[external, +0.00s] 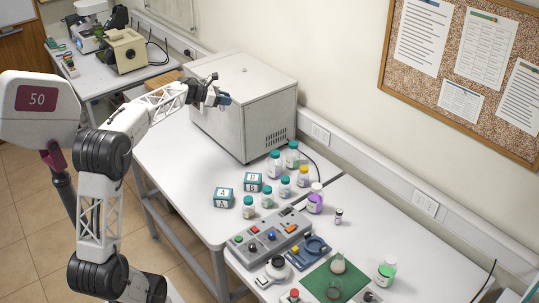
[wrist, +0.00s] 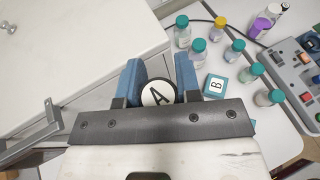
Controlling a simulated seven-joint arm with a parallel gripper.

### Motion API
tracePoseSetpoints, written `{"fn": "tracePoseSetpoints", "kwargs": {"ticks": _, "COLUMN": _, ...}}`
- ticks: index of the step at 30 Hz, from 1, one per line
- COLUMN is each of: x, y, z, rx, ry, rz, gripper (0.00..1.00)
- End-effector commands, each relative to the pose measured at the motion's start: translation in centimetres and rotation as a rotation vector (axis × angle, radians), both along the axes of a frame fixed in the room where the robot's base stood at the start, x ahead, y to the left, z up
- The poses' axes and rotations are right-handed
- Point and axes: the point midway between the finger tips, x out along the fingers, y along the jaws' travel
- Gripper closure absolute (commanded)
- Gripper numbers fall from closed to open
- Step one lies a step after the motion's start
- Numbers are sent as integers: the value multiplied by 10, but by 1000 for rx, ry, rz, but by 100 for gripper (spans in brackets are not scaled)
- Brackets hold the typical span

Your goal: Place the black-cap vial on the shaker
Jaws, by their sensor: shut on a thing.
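My gripper (wrist: 160,80) is shut on the black-cap vial (wrist: 158,93). In the wrist view, its round top shows a white disc marked A with a black rim between the blue fingers; its body is hidden. In the external view, my gripper (external: 223,99) is raised in front of the large white cabinet, and the held vial cannot be made out. A grey console (external: 270,238) with coloured buttons and a blue device (external: 310,250) stand on the near bench. I cannot tell which apparatus is the shaker.
The large white cabinet (external: 243,115) stands behind my gripper. Several capped bottles (external: 275,163) and two lettered teal boxes (external: 222,198) stand on the bench. A small dark-capped vial (external: 338,217) is right of the purple bottle (external: 315,199). A green mat (external: 318,279) lies at the front.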

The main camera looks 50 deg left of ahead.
Motion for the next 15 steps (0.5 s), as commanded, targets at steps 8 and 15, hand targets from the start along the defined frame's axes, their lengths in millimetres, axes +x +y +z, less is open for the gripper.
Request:
{"fn": "tracePoseSetpoints", "kwargs": {"ticks": 8, "x": -13, "y": 48, "z": -58, "rx": -3, "ry": 3, "rz": -44, "gripper": 92}}
{"fn": "tracePoseSetpoints", "kwargs": {"ticks": 15, "x": -22, "y": 75, "z": -108, "rx": -4, "ry": 4, "rz": -89, "gripper": 92}}
